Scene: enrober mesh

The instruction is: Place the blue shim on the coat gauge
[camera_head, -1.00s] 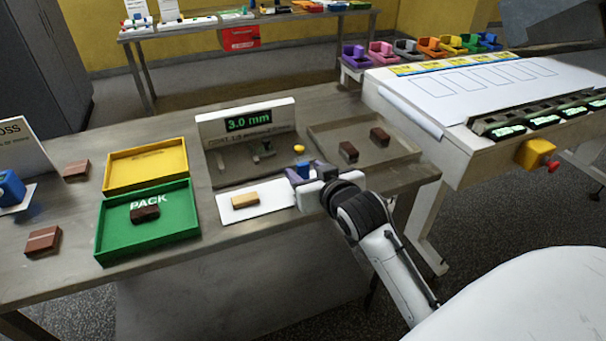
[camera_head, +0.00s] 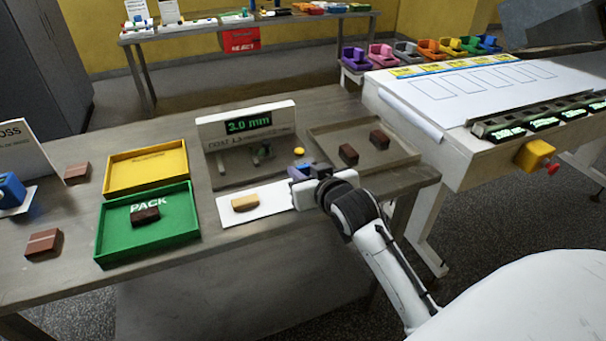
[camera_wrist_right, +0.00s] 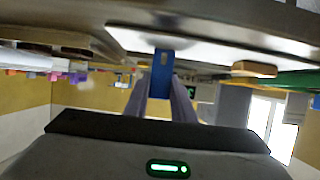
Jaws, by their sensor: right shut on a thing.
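The coat gauge (camera_head: 248,125) stands at the middle of the table, with a lit display reading 3.0 mm and a dark base with small posts and a yellow button (camera_head: 299,151). My right gripper (camera_head: 300,172) is at the gauge's front right corner, beside the right end of a white mat. It is shut on the blue shim, which shows upright between the fingers in the right wrist view (camera_wrist_right: 162,68). In the head view the fingers mostly hide the shim. My left gripper is not in view.
A tan bar (camera_head: 245,204) lies on the white mat (camera_head: 277,203). Left are a green PACK tray (camera_head: 180,224) with a brown bar and a yellow tray (camera_head: 147,179). A grey tray (camera_head: 395,145) with two dark bars is right of the gauge.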

